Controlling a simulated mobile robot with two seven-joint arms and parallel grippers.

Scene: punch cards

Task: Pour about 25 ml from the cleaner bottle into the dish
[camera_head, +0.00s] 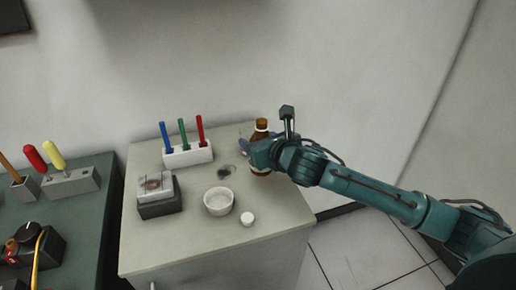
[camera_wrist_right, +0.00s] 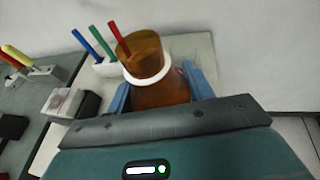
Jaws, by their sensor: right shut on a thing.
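The cleaner bottle is a brown bottle (camera_head: 262,125) with a white ring at its neck, upright at the back right of the cabinet top. It also fills the middle of the right wrist view (camera_wrist_right: 160,90). My right gripper (camera_head: 258,153) is shut on it, with a blue finger on each side in the wrist view (camera_wrist_right: 160,95). I cannot tell whether the bottle's base touches the top. The dish (camera_head: 218,201) is a small white round bowl, in front and to the left of the bottle. My left gripper is not in view.
A white cap (camera_head: 247,219) lies right of the dish. A white rack with blue, green and red sticks (camera_head: 188,154) stands behind. A grey box device (camera_head: 159,195) is at left. A dark spot (camera_head: 226,171) lies behind the dish. A green bench (camera_head: 75,215) holds tools.

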